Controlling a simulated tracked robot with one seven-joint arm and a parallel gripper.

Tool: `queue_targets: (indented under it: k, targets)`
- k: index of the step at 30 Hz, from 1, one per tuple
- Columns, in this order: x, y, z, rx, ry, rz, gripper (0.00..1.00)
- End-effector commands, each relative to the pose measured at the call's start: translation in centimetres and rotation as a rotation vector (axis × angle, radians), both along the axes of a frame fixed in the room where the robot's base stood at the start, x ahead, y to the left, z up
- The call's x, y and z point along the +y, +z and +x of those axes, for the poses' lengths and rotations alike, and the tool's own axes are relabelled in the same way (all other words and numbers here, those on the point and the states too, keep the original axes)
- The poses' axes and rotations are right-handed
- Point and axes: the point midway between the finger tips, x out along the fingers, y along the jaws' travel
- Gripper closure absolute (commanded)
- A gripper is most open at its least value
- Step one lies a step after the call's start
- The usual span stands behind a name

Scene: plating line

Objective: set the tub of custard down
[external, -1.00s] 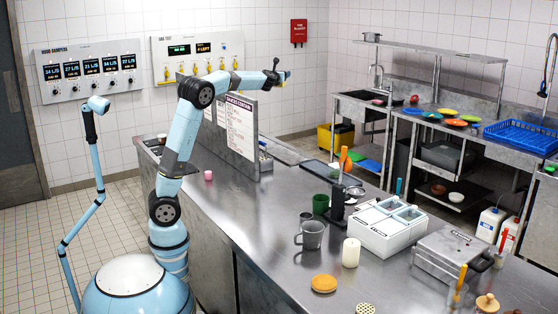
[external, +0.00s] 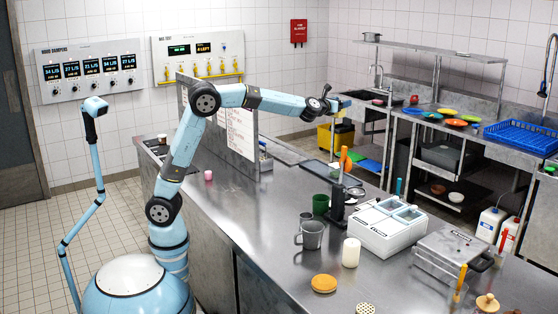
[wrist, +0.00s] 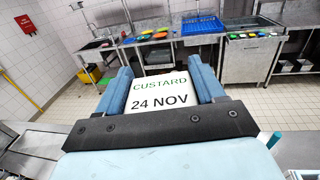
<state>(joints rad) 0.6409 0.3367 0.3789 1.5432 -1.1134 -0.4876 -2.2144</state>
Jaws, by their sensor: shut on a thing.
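The tub of custard (wrist: 160,92) is white, with a label reading CUSTARD and 24 NOV, and fills the middle of the wrist view. My gripper (wrist: 166,82) is shut on it, with one blue finger on each side. In the external view my gripper (external: 343,104) is held out at the end of the arm, high above the far part of the steel counter (external: 262,225). The tub is too small and covered there to make out clearly.
On the counter stand a grey mug (external: 311,236), a green cup (external: 320,204), a white candle-like cylinder (external: 351,252), a white container with lidded wells (external: 382,232) and an upright board (external: 238,128). The counter front left of the mug is clear.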

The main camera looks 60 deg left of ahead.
Motion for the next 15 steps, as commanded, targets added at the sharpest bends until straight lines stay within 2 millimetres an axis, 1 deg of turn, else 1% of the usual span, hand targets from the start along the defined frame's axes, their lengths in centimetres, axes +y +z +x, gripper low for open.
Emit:
queue_targets:
  k: [1, 6, 8, 9, 15]
  targets:
    - [-2.5, -0.3, -0.5, 0.001, -0.030, 0.001, 0.69]
    - [-9.6, -1.4, -2.6, 0.001, -0.119, 0.002, 0.69]
    - [-11.9, -1.8, -3.4, 0.001, -0.149, 0.001, 0.69]
    - [-13.4, -2.1, -3.9, 0.001, -0.167, 0.000, 0.69]
    - [-20.0, -4.1, -6.8, 0.001, -0.238, 0.000, 0.69]
